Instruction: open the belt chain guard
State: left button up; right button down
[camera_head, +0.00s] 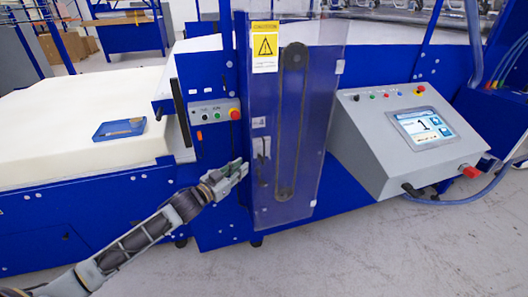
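The belt chain guard (312,170) is a tall, see-through panel on the blue machine, in the middle of the head view. It looks closed, and a long dark chain loop (292,120) shows through it. A small handle (262,150) is on its left side. My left gripper (243,168) reaches in from the lower left, with its fingertips just left of the handle and apparently apart from it. The fingers are small, and whether they are open or shut is unclear. My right gripper is not in view.
A yellow warning label (265,47) is above the handle. A small button box (214,111) is to the left, and a grey control console (405,140) with a screen to the right. A white foam block (60,120) bears a blue tray (120,129). The floor in front is clear.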

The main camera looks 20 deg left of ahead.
pick_arm(q)
jog(key=shift+n, duration=0.8)
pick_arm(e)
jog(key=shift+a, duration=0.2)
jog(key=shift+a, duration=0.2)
pick_arm(q)
jog(key=shift+w+d, duration=0.1)
jog(key=shift+w, duration=0.05)
jog(key=p, duration=0.2)
send_over(264, 163)
jog(key=shift+w, duration=0.25)
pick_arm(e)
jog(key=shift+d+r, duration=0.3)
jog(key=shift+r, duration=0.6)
pick_arm(q)
jog(key=shift+c, duration=0.3)
